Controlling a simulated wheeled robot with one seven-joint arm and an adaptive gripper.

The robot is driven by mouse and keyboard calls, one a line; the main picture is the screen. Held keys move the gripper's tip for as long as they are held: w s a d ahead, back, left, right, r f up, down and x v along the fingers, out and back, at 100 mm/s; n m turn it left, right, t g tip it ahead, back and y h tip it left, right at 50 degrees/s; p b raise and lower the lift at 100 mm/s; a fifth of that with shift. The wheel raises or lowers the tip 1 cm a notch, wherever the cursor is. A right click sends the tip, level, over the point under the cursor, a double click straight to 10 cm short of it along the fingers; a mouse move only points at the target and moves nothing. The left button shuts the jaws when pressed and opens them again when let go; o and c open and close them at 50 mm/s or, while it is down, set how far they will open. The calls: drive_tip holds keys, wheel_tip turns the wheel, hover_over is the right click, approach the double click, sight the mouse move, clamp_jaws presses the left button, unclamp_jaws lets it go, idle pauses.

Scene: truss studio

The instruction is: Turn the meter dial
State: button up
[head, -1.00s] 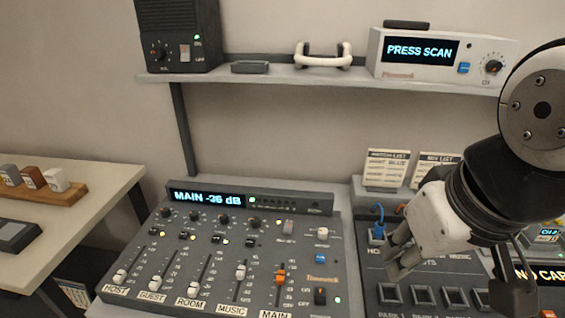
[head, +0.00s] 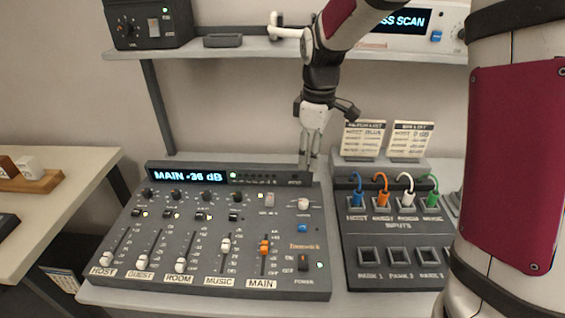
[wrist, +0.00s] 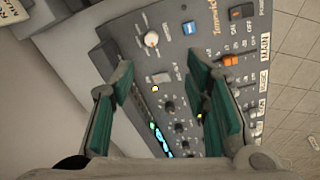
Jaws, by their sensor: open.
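The mixing desk (head: 230,278) has a display (head: 190,175) reading MAIN -36 dB. A white round knob (head: 303,203) sits at its upper right, above a blue button (head: 302,228); its label is too small to read. I take this knob as the meter dial. In the wrist view the knob (wrist: 151,39) lies beyond my fingertips, roughly between their lines, with nothing touching it. My gripper (head: 311,172) points down near the desk's back right corner, just behind the knob. It also shows in the wrist view (wrist: 160,68), with green pads apart and nothing between them.
A patch box (head: 395,282) with several coloured cables stands right of the desk, two note cards (head: 388,138) behind it. My arm covers the right side.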

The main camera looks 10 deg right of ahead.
drive_tip(key=n, duration=0.2)
approach(304, 201)
drive_tip(key=shift+g, duration=0.3)
drive_tip(key=f, duration=0.6)
drive_tip(key=f+p, duration=0.1)
drive_tip(key=f, duration=0.2)
drive_tip(key=shift+w, duration=0.25)
clamp_jaws()
